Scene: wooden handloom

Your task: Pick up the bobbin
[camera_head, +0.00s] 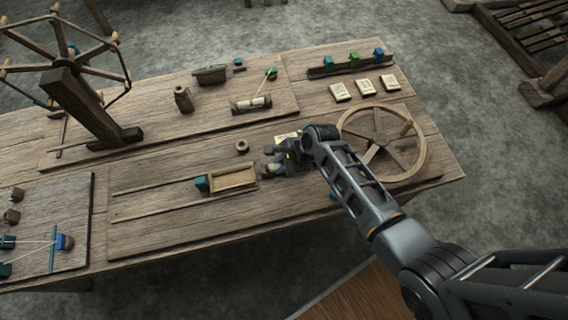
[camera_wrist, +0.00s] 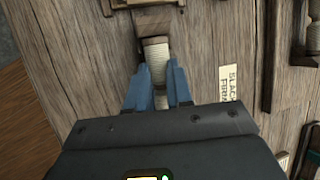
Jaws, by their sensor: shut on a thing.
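The bobbin (camera_wrist: 156,60), pale and wound with thread, lies between the blue fingers of my gripper (camera_wrist: 157,85) in the wrist view. Its far end reaches beyond the fingertips to a brown wooden piece (camera_wrist: 155,20); I cannot tell whether the two are joined. In the head view my gripper (camera_head: 272,161) is low over the right end of the table's front board, just right of a shallow wooden tray (camera_head: 217,189) with a teal end block (camera_head: 201,184). The bobbin cannot be made out clearly there. My gripper is shut on the bobbin.
A large spoked wheel (camera_head: 425,150) lies right of my arm. A small ring (camera_head: 241,146) is behind the tray. A rack (camera_head: 318,73) with coloured blocks and several cards (camera_head: 365,86) are at the back right. A label (camera_wrist: 231,84) shows in the wrist view.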

